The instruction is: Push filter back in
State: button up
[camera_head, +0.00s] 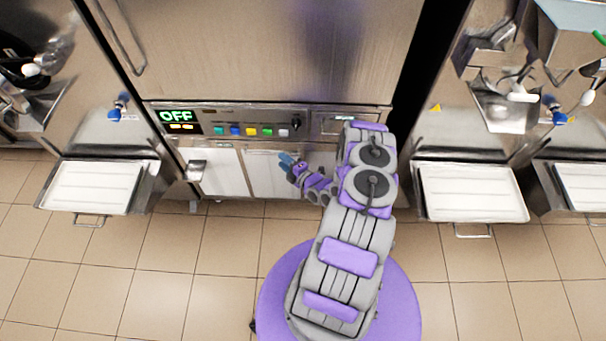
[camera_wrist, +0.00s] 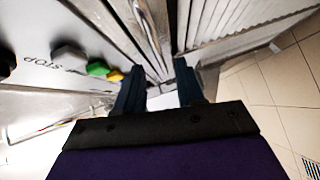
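My gripper (camera_head: 287,161) is in front of the lower front of the middle freezer, just below its control panel. In the wrist view my gripper (camera_wrist: 158,82) has its two dark fingers apart, with a pale surface visible between them and nothing clearly held. A ribbed grey panel (camera_wrist: 235,20) lies beyond and right of the fingers; it may be the filter, but I cannot tell for sure. In the head view pale lower panels (camera_head: 262,178) sit under the control panel, partly hidden by my arm. How far any filter sticks out cannot be seen.
The control panel (camera_head: 240,128) carries coloured buttons, a dark knob and a lit OFF display (camera_head: 176,117). A metal handle or spout (camera_head: 196,168) juts out left of my gripper. White trays (camera_head: 90,190) (camera_head: 470,195) flank the freezer. The tiled floor in front is clear.

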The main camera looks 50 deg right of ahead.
jog(key=s+r+p, duration=0.1)
jog(key=s, duration=1)
jog(key=shift+s+r, duration=0.2)
jog(key=shift+s, duration=0.1)
